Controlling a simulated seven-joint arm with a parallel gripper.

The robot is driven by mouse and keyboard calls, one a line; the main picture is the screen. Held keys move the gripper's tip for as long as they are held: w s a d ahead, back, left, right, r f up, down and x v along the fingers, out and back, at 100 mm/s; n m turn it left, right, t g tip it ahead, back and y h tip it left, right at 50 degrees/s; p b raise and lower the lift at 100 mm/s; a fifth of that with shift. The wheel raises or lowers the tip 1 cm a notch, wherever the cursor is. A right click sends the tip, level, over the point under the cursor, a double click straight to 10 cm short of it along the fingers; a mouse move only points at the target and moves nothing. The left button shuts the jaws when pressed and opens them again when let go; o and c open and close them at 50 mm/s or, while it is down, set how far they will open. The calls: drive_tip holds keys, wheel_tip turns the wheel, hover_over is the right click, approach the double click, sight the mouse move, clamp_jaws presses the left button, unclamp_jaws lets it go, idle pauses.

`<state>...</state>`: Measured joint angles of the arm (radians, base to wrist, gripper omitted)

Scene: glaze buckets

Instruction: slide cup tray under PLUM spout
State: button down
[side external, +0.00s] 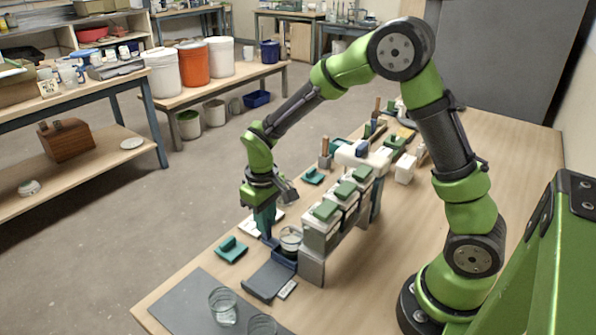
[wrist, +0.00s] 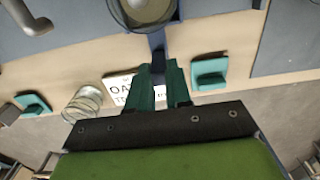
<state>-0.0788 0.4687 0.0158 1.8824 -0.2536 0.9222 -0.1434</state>
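My gripper (side external: 266,236) points down with its teal fingers at the dark blue handle of the cup tray (side external: 284,262). In the wrist view, the fingers (wrist: 158,78) appear shut around the handle (wrist: 157,46). A clear cup (side external: 290,238) with pale contents stands upright on the tray; it also shows at the top edge of the wrist view (wrist: 145,12). The tray sits beside the nearest white dispenser bucket (side external: 321,232) with a green lid. More such buckets stand in a row behind it. No PLUM label is readable, and the spouts are mostly hidden in the side view.
Clear glasses (side external: 223,306) stand on a grey mat (side external: 180,305) at the front. A dark slab (side external: 268,281) lies before the tray. A teal block (side external: 232,249) lies left of my gripper. A partly hidden lettered card (wrist: 122,86) lies behind the fingers.

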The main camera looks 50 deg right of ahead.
drive_tip(key=shift+d, duration=5.55)
drive_tip(key=shift+d, duration=1.95)
drive_tip(key=c, duration=1.1)
unclamp_jaws()
wheel_tip(320, 180, up, 7)
